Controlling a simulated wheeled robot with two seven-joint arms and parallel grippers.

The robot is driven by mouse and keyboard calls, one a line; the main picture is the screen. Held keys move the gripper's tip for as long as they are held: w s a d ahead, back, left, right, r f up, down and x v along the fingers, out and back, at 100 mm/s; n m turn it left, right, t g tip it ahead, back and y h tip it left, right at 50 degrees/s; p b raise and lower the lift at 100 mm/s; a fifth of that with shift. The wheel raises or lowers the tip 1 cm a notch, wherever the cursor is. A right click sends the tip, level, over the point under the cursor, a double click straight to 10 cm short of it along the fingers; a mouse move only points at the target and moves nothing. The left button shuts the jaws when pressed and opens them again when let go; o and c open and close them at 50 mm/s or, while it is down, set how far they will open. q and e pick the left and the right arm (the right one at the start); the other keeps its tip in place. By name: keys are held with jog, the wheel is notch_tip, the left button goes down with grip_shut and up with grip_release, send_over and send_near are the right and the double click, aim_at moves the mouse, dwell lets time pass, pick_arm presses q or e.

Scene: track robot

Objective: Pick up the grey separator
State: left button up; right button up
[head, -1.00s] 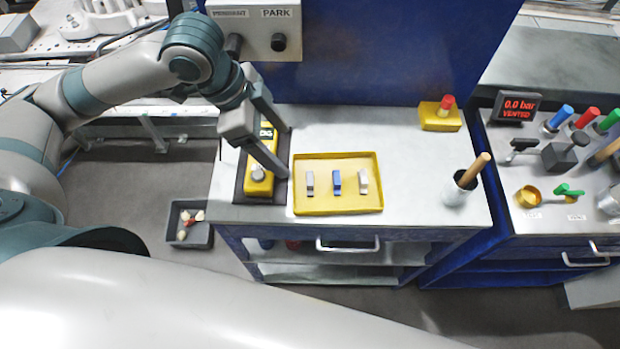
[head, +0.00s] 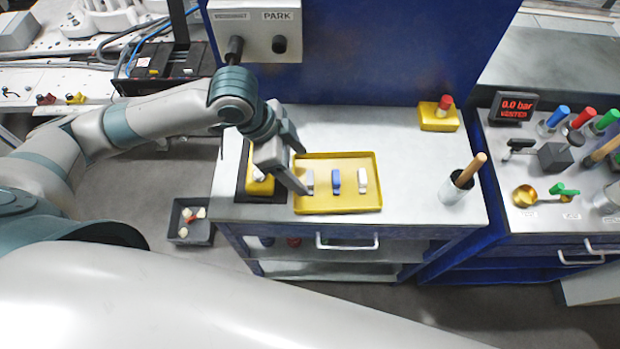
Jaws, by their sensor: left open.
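A yellow tray (head: 340,207) on the cart's top holds three small clips in a row. The left one is the grey separator (head: 310,182), the middle one is blue (head: 335,182), and the right one is whitish (head: 362,181). My left gripper (head: 301,171) is open and empty at the tray's left edge, close beside the grey separator. One fingertip partly covers the tray's edge near it; I cannot tell whether they touch. My right gripper is not in view.
A yellow device in a dark holder (head: 262,184) stands left of the tray, partly behind my gripper. A white cup with a wooden handle (head: 455,192) and a yellow box with a red button (head: 439,118) stand to the right. Bare worktop (head: 410,160) lies between.

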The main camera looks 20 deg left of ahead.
aim_at(308, 178)
pick_arm(q)
jog(key=shift+d+f+p, duration=0.25)
jog(key=shift+f+p, duration=0.15)
jog(key=shift+f, duration=0.1)
jog(key=p+x, duration=0.1)
jog(key=x, duration=0.2)
jog(key=shift+d+f, duration=0.1)
jog(key=shift+f, duration=0.35)
jog(key=c, duration=1.1)
